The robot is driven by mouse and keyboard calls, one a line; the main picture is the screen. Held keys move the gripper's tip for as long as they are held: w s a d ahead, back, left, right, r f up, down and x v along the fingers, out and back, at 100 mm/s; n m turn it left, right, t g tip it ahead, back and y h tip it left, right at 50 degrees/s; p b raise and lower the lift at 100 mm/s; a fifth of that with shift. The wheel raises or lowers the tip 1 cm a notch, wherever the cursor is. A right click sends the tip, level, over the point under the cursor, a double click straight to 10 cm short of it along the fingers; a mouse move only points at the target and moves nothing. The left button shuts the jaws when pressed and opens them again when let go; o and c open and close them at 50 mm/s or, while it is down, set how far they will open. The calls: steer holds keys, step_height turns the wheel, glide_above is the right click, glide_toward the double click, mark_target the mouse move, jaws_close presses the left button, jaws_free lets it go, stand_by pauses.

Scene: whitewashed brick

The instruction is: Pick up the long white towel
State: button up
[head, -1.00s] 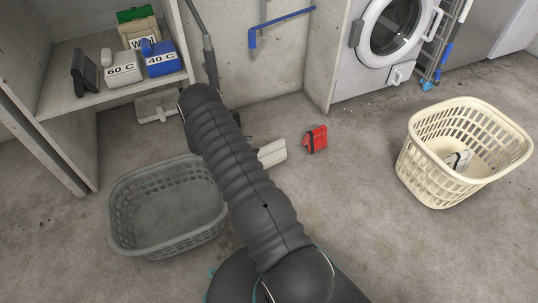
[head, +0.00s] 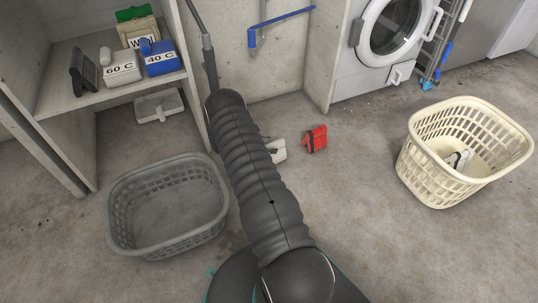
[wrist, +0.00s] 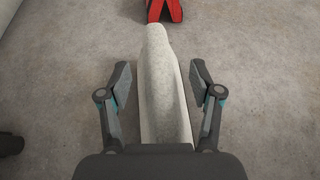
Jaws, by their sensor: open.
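A long white towel (wrist: 162,85) lies on the floor in the wrist view, running lengthwise between the fingers of my gripper (wrist: 161,88). The gripper is open, with one finger on each side of the towel and a gap on both sides. Its near end is hidden behind the gripper body. In the head view only part of the white towel (head: 277,150) shows beside my arm, which hides the rest of it and my gripper.
A red item with black straps (head: 315,139) lies just beyond the towel. A grey basket (head: 122,232) stands at left, empty. A cream basket (head: 428,185) at right holds a white and dark item. A shelf (head: 130,88) with boxes and a washing machine (head: 350,88) stand behind.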

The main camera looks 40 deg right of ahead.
jaws_close()
